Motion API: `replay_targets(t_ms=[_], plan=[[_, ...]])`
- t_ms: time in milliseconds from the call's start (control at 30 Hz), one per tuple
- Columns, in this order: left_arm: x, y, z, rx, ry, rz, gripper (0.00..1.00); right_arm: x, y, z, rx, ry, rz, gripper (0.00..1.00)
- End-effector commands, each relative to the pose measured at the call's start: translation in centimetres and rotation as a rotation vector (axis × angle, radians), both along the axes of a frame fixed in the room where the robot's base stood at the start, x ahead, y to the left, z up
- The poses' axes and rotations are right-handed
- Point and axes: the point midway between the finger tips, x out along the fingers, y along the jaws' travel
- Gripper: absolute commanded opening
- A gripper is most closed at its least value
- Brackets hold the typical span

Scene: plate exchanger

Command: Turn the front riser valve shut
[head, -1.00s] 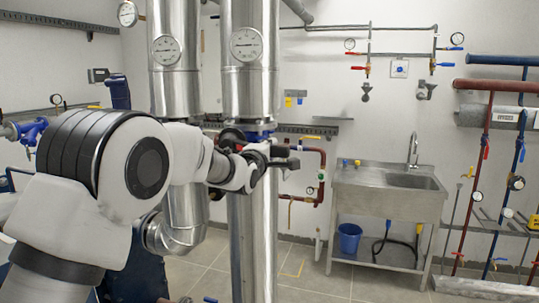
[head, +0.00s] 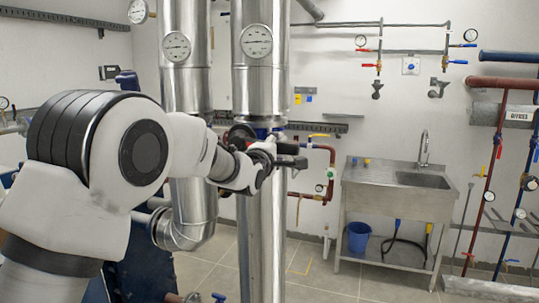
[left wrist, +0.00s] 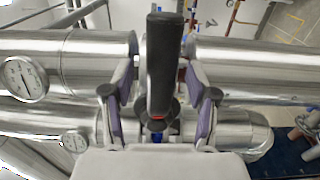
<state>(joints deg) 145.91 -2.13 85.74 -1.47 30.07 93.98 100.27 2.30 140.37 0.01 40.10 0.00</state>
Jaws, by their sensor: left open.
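The front riser (head: 262,210) is a shiny vertical pipe in the head view, with a blue valve part (head: 262,127) showing just above my left gripper (head: 288,156). The gripper is at the riser at valve height, and partly hides the valve. In the left wrist view the riser (left wrist: 255,70) runs sideways. The valve's black lever handle (left wrist: 162,62) stands between the two fingers of my open left gripper (left wrist: 160,110), with gaps on both sides. The handle looks crosswise to the pipe there. My right gripper is out of view.
A second insulated pipe (head: 186,80) stands to the left of the riser. Round gauges (head: 256,41) sit on both pipes. A steel sink (head: 398,200) stands at the back wall, with a blue bucket (head: 358,236) below. Red and blue pipes (head: 492,160) line the right.

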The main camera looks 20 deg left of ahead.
Motion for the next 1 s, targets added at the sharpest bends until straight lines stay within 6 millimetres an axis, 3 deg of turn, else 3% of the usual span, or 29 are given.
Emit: replay_targets(t_ms=[200,400,867,933,1000], plan=[[-5.8,0.2,0.2,-0.001,-0.001,0.0,0.58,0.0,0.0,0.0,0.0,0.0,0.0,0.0],[-9.2,0.4,0.1,-0.001,-0.003,0.0,0.58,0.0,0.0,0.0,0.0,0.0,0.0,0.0],[-9.7,0.4,0.1,-0.002,-0.002,0.0,0.58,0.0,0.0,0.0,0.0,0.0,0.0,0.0],[-9.5,0.4,-0.8,-0.002,0.011,0.001,0.58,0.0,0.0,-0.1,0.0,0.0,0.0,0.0],[-9.0,0.4,-3.3,-0.002,0.046,0.001,0.58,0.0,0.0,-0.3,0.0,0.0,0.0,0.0]])
